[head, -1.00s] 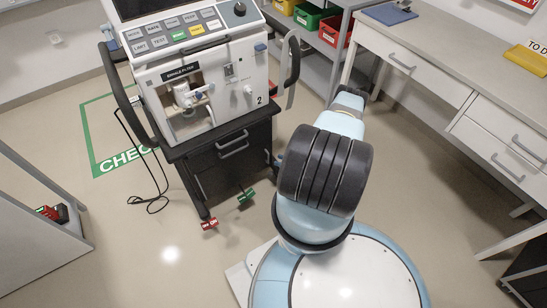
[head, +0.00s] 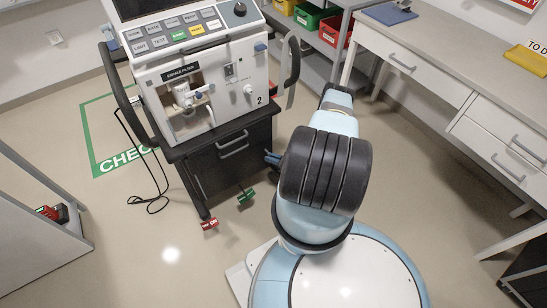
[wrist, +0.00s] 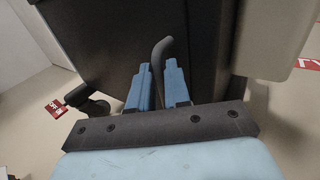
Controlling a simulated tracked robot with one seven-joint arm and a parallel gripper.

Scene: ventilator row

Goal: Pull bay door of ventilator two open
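Ventilator two (head: 205,85), a white unit marked "2", stands on a dark cart. The dark front of the cart is the bay door (head: 215,175), which looks shut. Its grey handle (head: 233,146) runs across the upper front. My gripper (head: 271,157) is at the right edge of the door, just right of the handle in the head view. In the wrist view my gripper's blue fingers (wrist: 158,88) are apart. The dark handle (wrist: 162,60) shows in the gap between them. I cannot tell whether either finger touches it.
A red pedal tag (head: 209,224) and a green one (head: 246,196) sit low at the cart's front. A black cable (head: 150,190) hangs to the floor at left. A drawer desk (head: 480,95) stands at right and a shelf with bins (head: 307,15) behind. Floor before the cart is clear.

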